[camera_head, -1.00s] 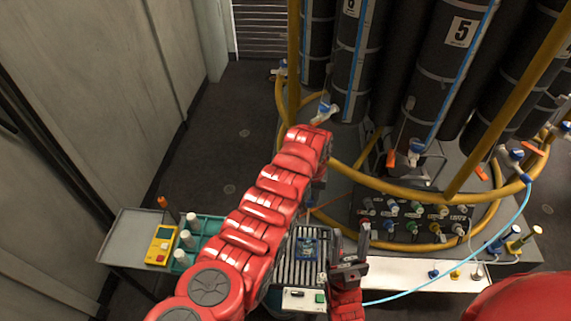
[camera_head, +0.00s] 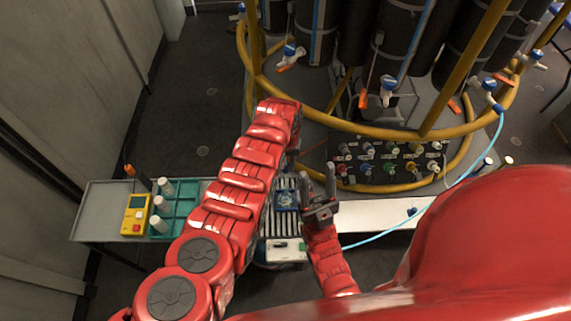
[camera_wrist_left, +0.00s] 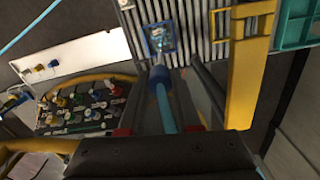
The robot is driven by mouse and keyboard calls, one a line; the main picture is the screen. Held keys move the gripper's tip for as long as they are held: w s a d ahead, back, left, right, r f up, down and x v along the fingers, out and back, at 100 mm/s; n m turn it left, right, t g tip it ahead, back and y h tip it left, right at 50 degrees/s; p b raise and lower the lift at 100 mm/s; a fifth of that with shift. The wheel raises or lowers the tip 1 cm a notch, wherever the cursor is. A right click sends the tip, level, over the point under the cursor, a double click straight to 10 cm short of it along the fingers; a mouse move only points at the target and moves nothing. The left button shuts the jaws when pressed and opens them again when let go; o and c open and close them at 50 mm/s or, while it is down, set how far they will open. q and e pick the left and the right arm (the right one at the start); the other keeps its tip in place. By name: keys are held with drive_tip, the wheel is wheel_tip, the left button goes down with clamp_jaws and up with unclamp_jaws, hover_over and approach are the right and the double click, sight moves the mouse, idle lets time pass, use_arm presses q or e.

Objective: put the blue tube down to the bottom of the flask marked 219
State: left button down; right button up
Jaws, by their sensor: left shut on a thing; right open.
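The light blue tube (camera_head: 455,183) hangs from a valve on the bottle frame and runs down left to near my right arm. In the left wrist view a blue tube (camera_wrist_left: 165,108) with a darker blue end (camera_wrist_left: 160,78) lies between the fingers of my left gripper (camera_wrist_left: 168,98), which is shut on it. The end points toward a grey ribbed surface. In the head view my red left arm hides that gripper. My right gripper (camera_head: 319,188) is open and empty, fingers up, right of the ribbed surface. I can read no 219 on any flask.
A teal tray (camera_head: 178,225) with white bottles and a yellow meter (camera_head: 135,214) stand on a grey side table at left. A blue square item (camera_wrist_left: 160,37) lies on the ribbed surface (camera_wrist_left: 195,45). The yellow-railed frame (camera_head: 350,130) with dark bottles stands behind. Dark floor is open at left.

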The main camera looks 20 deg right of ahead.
use_arm(q)
drive_tip(key=shift+s+f, duration=0.1)
drive_tip(key=shift+f, duration=0.2)
idle(0.4)
drive_tip(key=shift+f+b, duration=0.1)
drive_tip(key=shift+b, duration=0.2)
drive_tip(key=shift+f+b, duration=0.95)
drive_tip(key=shift+b, duration=0.1)
drive_tip(key=shift+f, duration=0.1)
drive_tip(key=shift+f+b, duration=1.8)
drive_tip(key=shift+f, duration=0.15)
